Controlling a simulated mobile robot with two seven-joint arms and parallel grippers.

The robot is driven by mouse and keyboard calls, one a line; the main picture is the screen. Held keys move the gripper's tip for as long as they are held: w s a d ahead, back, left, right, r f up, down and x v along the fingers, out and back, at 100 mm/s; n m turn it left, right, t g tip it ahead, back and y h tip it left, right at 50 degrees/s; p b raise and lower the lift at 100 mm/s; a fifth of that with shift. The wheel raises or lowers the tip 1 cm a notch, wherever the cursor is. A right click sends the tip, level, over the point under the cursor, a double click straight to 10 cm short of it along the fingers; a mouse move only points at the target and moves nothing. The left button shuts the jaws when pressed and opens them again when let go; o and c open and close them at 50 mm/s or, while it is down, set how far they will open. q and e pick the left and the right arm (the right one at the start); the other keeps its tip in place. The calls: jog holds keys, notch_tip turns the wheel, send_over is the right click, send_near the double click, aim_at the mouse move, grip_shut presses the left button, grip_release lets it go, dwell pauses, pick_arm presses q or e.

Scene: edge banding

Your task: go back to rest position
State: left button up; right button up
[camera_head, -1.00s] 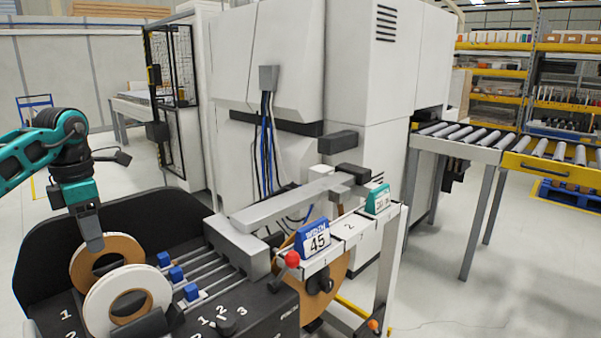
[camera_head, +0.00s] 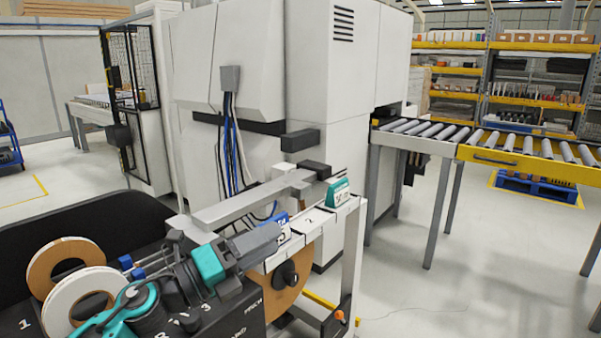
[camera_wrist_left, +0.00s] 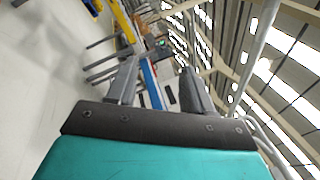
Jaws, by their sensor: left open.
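My left gripper (camera_head: 262,242) is open and empty, its fingers pointing right in front of the edge-banding machine. It overlaps the blue number sign (camera_head: 283,226) in the head view, so most of that sign is hidden; I cannot tell whether they touch. In the left wrist view the two grey fingers (camera_wrist_left: 158,85) stand apart with nothing held between them. My left arm (camera_head: 135,310) comes in low, crossing in front of the white roll (camera_head: 62,292) and the numbered black panel. My right gripper is not in view.
A brown roll (camera_head: 42,262) stands behind the white one. A green sign (camera_head: 339,193) stands on the white ledge, with another brown roll (camera_head: 284,300) below. The large white machine (camera_head: 270,70) and roller conveyor (camera_head: 430,135) are behind. Open floor (camera_head: 480,290) lies right.

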pick_arm(q)
jog(key=s+a+f+n+t+y, duration=0.1)
jog(key=s+a+f+n+y, duration=0.35)
jog(key=n, duration=0.45)
jog(key=s+a+f+n+t+y, duration=0.1)
jog(key=a+f+n+y, duration=0.35)
jog(key=n+y, duration=0.35)
jog(key=s+a+f+n+t+y, duration=0.15)
jog(key=a+f+n+y, duration=0.3)
jog(key=n, duration=0.55)
jog(key=s+f+n+g, duration=0.3)
jog(key=s+f+g, duration=0.3)
jog(key=s, duration=0.5)
jog(key=s+f+n+g, duration=0.3)
jog(key=s+f+g, duration=0.25)
jog(key=s, duration=0.65)
jog(key=w+d+f+t+h+p, duration=0.2)
jog(key=w+f+t+p, duration=0.1)
jog(key=w+f+t, duration=0.2)
jog(key=w+t, duration=0.2)
jog(key=w, duration=0.1)
jog(key=shift+f+m, duration=0.3)
jog(key=shift+f, duration=0.1)
jog(key=shift+w, duration=0.15)
jog(key=shift+c, duration=0.3)
